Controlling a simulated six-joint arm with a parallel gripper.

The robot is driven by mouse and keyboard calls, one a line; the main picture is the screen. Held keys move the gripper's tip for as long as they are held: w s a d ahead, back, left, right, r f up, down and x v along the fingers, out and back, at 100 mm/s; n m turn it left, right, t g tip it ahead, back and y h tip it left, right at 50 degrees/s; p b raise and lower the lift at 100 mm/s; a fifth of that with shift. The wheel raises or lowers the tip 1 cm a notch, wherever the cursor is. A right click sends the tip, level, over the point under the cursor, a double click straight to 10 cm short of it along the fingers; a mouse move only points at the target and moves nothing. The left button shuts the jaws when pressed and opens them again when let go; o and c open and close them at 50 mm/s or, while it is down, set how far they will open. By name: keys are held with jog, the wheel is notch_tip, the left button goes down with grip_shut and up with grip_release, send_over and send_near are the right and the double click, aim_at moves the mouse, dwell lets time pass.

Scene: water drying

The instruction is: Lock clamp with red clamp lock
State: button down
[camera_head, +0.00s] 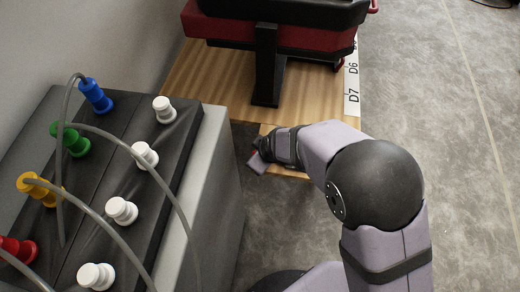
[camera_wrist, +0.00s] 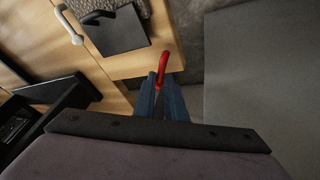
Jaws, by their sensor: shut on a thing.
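My gripper (camera_wrist: 162,100) is shut on a small red piece (camera_wrist: 162,66), likely the red clamp lock. The red piece sticks out beyond the fingertips, over or beside the edge of a wooden board; I cannot tell whether it touches it. In the head view my gripper (camera_head: 260,160) is low at the board's near edge, and only a sliver of red shows there. The clamp cannot be told for sure. A dark flat plate (camera_wrist: 115,35) with a pale bent handle (camera_wrist: 68,25) lies on the board, left of the red piece in the wrist view.
A red and black unit (camera_head: 285,35) stands on a black post (camera_head: 267,75) on the wooden board (camera_head: 205,75). A grey box (camera_head: 215,150) with coloured and white plugs and loose cables stands at left. Grey floor (camera_head: 440,130) is clear at right.

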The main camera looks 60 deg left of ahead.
jog(key=p, duration=0.2)
jog(key=r+p, duration=0.1)
jog(key=p, duration=0.1)
jog(key=shift+w+a+r+m, duration=0.1)
jog(key=shift+w+a+m, duration=0.05)
jog(key=shift+a+m, duration=0.15)
jog(key=p, duration=0.3)
jog(key=shift+a+r+p, duration=0.1)
jog(key=shift+a+p, duration=0.05)
jog(key=shift+p, duration=1.2)
jog(key=m+p, duration=0.1)
jog(key=p, duration=0.3)
jog(key=t+p, duration=0.1)
jog(key=p, duration=0.3)
jog(key=shift+w+f+m, duration=0.1)
jog(key=shift+f+m, duration=0.2)
jog(key=shift+m, duration=0.1)
jog(key=m+p, duration=0.1)
jog(key=p, duration=0.2)
jog(key=shift+w+f, duration=0.1)
jog(key=shift+w, duration=0.05)
jog(key=shift+w+f+m+t+h+p, duration=0.2)
jog(key=shift+m+t+h+p, duration=0.25)
jog(key=shift+m+p, duration=0.35)
jog(key=shift+d, duration=0.2)
jog(key=c, duration=1.8)
grip_release()
jog(key=shift+s, duration=0.1)
jog(key=shift+d, duration=0.1)
